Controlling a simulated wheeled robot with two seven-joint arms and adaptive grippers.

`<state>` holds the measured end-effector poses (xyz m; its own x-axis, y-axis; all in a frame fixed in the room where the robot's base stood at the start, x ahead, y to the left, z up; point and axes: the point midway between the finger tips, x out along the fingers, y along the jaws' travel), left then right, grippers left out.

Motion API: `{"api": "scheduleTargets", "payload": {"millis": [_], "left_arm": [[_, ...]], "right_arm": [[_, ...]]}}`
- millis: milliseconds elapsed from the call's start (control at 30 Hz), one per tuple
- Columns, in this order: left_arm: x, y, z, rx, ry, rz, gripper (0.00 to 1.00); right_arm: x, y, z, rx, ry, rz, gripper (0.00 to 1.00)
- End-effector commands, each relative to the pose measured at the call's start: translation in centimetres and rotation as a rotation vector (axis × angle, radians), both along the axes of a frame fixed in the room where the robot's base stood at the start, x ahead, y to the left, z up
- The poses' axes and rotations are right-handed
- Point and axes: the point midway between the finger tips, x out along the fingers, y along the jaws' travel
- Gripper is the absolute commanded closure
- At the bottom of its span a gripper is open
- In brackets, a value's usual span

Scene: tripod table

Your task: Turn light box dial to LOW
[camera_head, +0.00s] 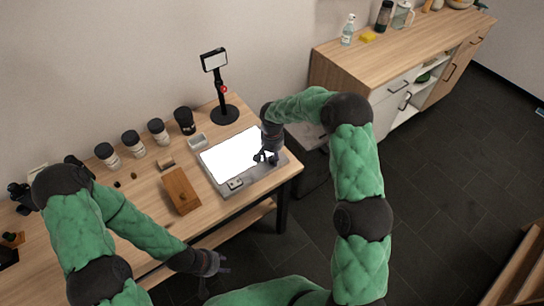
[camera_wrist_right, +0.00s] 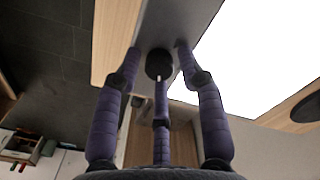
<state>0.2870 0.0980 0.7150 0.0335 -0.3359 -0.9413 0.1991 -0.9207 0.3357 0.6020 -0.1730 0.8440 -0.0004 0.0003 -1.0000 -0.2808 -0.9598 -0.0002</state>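The light box (camera_head: 222,186) lies on the wooden table with its white panel (camera_head: 233,152) glowing. In the right wrist view its grey rim and the bright panel (camera_wrist_right: 255,60) show. A round black dial (camera_wrist_right: 158,62) with a short white mark on its lower side stands on the rim. My right gripper (camera_head: 266,158) is over the box's right end. Its fingers (camera_wrist_right: 158,66) are spread around the dial, with gaps at both sides; whether the middle finger touches it I cannot tell. No LOW label is readable. My left gripper (camera_head: 220,263) is open and empty before the table's front edge.
A phone stand (camera_head: 224,114) and several jars (camera_head: 132,142) stand behind the box. A cabinet (camera_head: 405,55) stands at the back right.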

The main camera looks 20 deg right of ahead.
Motion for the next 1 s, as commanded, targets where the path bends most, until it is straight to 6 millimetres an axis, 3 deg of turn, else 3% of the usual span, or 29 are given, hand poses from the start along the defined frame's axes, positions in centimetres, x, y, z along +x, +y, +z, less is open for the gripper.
{"api": "scheduleTargets", "payload": {"millis": [33,100,567,1000], "left_arm": [[0.0,0.0,0.0,0.000,0.000,0.000,0.60],[0.0,0.0,0.0,0.000,0.000,0.000,0.60],[0.0,0.0,0.2,0.000,0.000,0.000,0.60],[0.0,0.0,1.0,0.000,0.000,0.000,0.60]], "right_arm": [[0.0,0.0,0.0,0.000,0.000,0.000,0.83],[0.0,0.0,0.0,0.000,0.000,0.000,1.00],[0.1,0.0,0.1,0.000,-0.003,0.062,1.00],[0.2,0.0,0.3,-0.002,-0.006,0.411,1.00]]}}
